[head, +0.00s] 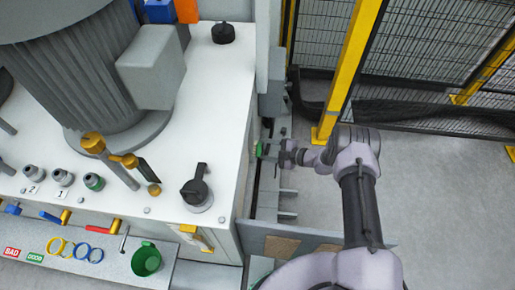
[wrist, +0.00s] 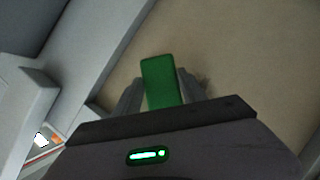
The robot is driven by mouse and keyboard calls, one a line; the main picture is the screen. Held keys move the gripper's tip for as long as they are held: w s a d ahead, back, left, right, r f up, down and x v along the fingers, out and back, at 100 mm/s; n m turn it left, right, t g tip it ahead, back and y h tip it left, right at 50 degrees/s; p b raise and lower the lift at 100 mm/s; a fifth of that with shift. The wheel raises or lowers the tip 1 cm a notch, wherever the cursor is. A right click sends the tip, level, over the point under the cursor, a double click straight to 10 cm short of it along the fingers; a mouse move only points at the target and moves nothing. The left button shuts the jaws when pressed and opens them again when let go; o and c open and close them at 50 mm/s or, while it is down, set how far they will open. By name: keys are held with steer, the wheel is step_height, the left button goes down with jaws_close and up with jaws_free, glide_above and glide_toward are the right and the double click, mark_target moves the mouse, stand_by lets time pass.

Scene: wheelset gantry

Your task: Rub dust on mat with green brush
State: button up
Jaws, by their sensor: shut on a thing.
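My gripper (head: 272,151) is shut on the green brush (head: 260,149), beside the right side of the white cabinet. In the wrist view the green brush (wrist: 161,82) sits between both fingers, seen from its plain green back. A tan surface (wrist: 240,45), which looks like the mat, fills much of the wrist view behind the brush. A faint dark smudge, possibly dust, shows just right of the brush. The brush's bristles are hidden in the wrist view, and I cannot tell whether they touch the tan surface.
The white cabinet (head: 228,80) carries a large grey motor (head: 90,70), knobs and valves. A green cup (head: 146,260) and coloured rings stand on its front ledge. A low grey panel (head: 370,233) with tan patches lies below my arm. A yellow post (head: 345,75) and mesh fence stand behind.

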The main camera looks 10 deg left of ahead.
steer(key=shift+d, duration=0.9)
steer(key=shift+w+d, duration=0.1)
steer(key=shift+d, duration=1.4)
